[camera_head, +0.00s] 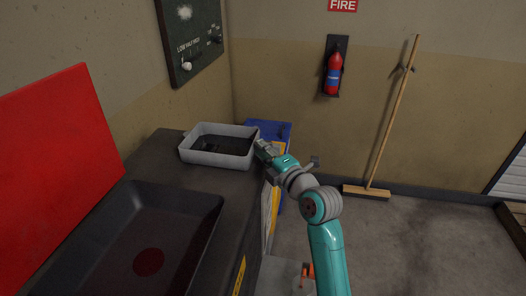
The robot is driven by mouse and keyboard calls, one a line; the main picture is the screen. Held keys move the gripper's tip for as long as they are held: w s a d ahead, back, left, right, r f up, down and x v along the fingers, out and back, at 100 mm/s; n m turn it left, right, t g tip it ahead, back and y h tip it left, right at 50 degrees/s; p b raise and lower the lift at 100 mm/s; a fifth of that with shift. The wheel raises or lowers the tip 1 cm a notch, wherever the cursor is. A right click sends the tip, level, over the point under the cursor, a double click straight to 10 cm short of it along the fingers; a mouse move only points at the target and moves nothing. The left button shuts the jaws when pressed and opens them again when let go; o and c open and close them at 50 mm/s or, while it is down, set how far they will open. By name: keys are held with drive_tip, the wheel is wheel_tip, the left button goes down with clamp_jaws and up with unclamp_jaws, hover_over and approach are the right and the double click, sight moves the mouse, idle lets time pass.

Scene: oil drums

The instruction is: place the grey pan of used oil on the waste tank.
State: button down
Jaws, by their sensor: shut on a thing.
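The grey pan (190,151) is a shallow rectangular pan with dark oil in it. It is level at the far end of a dark-topped bench (160,170); whether it rests on the top or hangs just above it I cannot tell. My gripper (262,150) is shut on the pan's right-hand rim, reaching in from the right. A blue box-like thing (277,129) stands behind the pan, partly hidden by it and by my arm. I cannot tell for sure which of these is the waste tank.
A wide black basin (182,197) with a red round spot is in the near bench, with a raised red panel (58,140) at its left. A wall panel (190,35) hangs above. A fire extinguisher (333,75) and a broom (391,115) are at the back wall. Floor at right is clear.

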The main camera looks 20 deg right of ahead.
drive_tip(key=shift+f, duration=0.1)
drive_tip(key=c, duration=1.2)
unclamp_jaws()
drive_tip(key=shift+c, duration=0.2)
drive_tip(key=s+d, duration=0.2)
drive_tip(key=s, duration=1)
drive_tip(key=shift+f, duration=0.1)
